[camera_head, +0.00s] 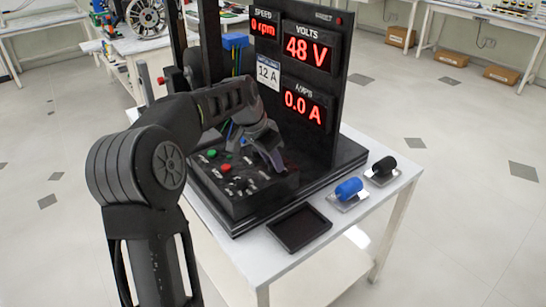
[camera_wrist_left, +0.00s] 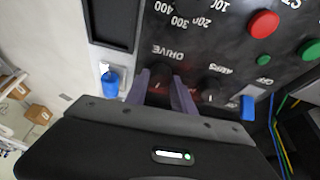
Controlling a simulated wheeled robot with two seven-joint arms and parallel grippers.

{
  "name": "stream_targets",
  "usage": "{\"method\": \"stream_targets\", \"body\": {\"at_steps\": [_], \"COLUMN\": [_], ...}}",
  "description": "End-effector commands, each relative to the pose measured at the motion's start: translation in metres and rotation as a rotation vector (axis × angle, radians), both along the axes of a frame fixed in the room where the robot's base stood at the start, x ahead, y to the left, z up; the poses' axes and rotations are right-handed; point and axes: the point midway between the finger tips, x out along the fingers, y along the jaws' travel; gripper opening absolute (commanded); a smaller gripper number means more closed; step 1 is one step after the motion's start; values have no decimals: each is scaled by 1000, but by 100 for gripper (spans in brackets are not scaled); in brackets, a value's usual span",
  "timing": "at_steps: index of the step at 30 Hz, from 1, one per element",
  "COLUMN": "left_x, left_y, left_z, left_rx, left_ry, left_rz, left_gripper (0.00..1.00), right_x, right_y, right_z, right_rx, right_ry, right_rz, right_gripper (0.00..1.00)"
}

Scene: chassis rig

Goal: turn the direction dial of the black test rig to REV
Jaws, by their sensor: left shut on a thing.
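The black test rig (camera_head: 330,150) stands on a white table, with its control panel (camera_head: 225,190) lying low in front of the upright display board. My left gripper (camera_head: 272,155) reaches down onto the panel's far right part. In the left wrist view my left gripper (camera_wrist_left: 164,92) is shut on a dark dial (camera_wrist_left: 166,80) beside the upside-down word DRIVE. The fingers hide most of this dial, so its pointer setting cannot be read. No REV mark is legible. A second dark knob (camera_wrist_left: 211,85) sits just right of the fingers. My right gripper is out of view.
The displays show 0 rpm, 48 V (camera_head: 306,50) and 0.0 A. A red button (camera_head: 226,168) and a green button (camera_head: 212,153) stick up from the panel. A black tray (camera_head: 281,246), a blue cylinder (camera_head: 348,188) and a black cylinder (camera_head: 384,166) are on the table.

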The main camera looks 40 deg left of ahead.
Motion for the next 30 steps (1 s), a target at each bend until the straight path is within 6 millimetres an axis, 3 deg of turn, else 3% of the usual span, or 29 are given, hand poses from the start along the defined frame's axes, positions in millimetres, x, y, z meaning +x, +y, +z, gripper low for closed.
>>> {"method": "stream_targets", "body": {"at_steps": [12,30], "left_x": [1,1], "left_y": [2,2], "left_z": [1,0], "left_rx": [1,3], "left_ry": [0,-1], "left_rz": [-279,-338], "left_gripper": [0,0], "right_x": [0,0], "right_y": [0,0], "right_z": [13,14], "right_rx": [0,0], "right_ry": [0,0], "right_rz": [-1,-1], "right_gripper": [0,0]}}
